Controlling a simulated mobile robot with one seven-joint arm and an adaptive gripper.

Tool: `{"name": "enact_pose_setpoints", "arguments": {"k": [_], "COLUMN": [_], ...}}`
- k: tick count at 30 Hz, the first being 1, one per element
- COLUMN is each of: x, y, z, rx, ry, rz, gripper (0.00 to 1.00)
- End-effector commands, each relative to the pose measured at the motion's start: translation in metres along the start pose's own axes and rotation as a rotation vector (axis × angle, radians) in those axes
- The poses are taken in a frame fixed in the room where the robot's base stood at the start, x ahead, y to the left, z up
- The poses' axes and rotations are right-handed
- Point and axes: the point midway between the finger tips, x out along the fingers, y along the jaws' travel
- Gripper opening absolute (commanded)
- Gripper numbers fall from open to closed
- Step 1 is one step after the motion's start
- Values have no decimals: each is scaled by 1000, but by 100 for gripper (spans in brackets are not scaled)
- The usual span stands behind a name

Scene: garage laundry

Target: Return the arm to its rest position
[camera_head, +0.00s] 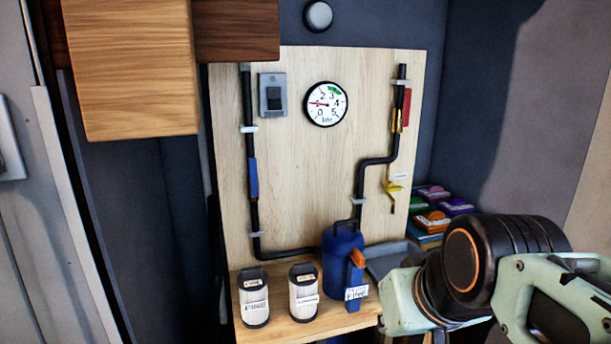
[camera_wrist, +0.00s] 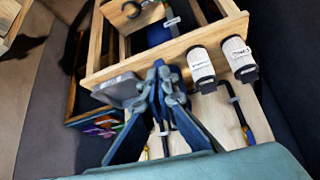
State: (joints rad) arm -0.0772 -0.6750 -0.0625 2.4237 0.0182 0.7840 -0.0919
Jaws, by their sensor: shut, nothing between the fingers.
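My arm (camera_head: 480,265) reaches in from the lower right in the head view, with a pale green and black link bent in front of the shelf's right end. My gripper (camera_wrist: 163,76) shows in the wrist view with its blue fingers together and nothing between them. It seems to be in front of the wooden panel, with the shelf and filters beyond the fingertips; I cannot tell the exact gap. The gripper's fingers are not clearly visible in the head view.
A wooden panel (camera_head: 300,180) carries a gauge (camera_head: 326,103), a switch (camera_head: 273,94) and black pipes. Two white filter cartridges (camera_head: 254,297) (camera_head: 304,291) and a blue filter housing (camera_head: 342,262) stand at its shelf. Colourful packs (camera_head: 433,218) lie right. A wooden cabinet (camera_head: 130,70) overhangs upper left.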

Motion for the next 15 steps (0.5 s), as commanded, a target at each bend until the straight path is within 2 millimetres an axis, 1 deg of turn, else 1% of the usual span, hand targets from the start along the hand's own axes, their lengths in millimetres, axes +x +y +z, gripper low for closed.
{"name": "enact_pose_setpoints", "arguments": {"k": [1, 2, 3, 4, 5, 11, 15], "x": [-4, -6, -8, -20, -26, -62, -92], "y": [4, 6, 8, 7, 6, 5, 5], "z": [27, 44, 66, 52, 45, 19, -2], "rx": [40, 64, 97, 92, 89, 85, 85], "ry": [-51, -85, -131, -123, -121, -120, -119], "rz": [29, 46, 72, 64, 61, 58, 57], "gripper": [0, 0, 0, 0, 0, 0, 0]}}
